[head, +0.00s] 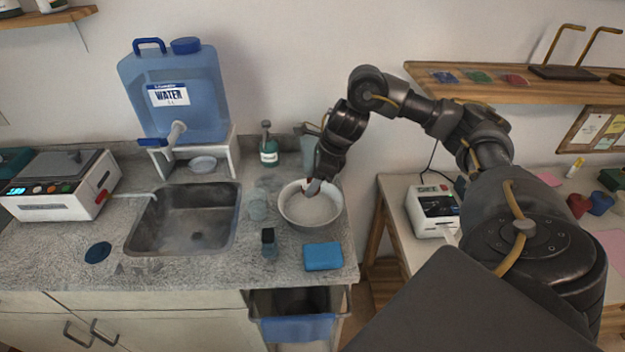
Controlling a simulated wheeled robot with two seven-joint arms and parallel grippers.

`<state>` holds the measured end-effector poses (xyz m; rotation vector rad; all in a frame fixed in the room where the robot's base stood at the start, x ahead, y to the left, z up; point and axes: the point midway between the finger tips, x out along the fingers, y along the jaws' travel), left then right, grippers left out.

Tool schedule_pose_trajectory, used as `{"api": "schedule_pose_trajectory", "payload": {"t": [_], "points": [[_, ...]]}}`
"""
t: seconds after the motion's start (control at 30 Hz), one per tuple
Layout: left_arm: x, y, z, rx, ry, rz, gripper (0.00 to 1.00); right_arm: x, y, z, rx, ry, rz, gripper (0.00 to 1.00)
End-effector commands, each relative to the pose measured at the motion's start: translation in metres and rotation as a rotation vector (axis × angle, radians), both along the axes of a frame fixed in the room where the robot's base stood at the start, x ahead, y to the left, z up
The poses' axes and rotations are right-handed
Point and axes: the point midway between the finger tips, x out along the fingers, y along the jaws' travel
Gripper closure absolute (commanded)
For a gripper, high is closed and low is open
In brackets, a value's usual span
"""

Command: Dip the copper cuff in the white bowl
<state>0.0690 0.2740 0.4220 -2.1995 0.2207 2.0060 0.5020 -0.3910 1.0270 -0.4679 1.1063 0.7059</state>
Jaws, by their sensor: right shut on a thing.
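The white bowl (293,219) stands on the grey counter right of the sink, with something pale filling its inside. My left gripper is out of view.
A green bottle (268,152) stands behind the bowl and a clear glass (258,207) left of it. A small dark-capped bottle (268,243) and a blue sponge or cloth (323,256) lie in front. The sink (185,222) and water jug (175,92) are further left.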

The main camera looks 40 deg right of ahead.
Motion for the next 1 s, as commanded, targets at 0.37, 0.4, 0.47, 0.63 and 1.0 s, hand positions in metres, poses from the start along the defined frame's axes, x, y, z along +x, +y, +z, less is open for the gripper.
{"api": "schedule_pose_trajectory", "payload": {"t": [0.37,0.4,0.47,0.63,1.0], "points": [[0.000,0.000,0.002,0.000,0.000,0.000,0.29,0.000,0.000,0.002,0.000,0.000,0.000,0.74],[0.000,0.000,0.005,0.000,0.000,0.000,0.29,0.000,0.000,0.006,0.000,0.000,0.000,0.74],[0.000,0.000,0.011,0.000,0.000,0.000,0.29,0.000,0.000,0.011,0.001,-0.001,0.000,0.74],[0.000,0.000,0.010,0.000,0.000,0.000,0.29,0.000,0.000,0.011,0.000,0.000,0.000,0.74],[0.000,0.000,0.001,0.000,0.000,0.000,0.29,0.000,0.000,0.000,0.000,0.000,0.000,0.74]]}}
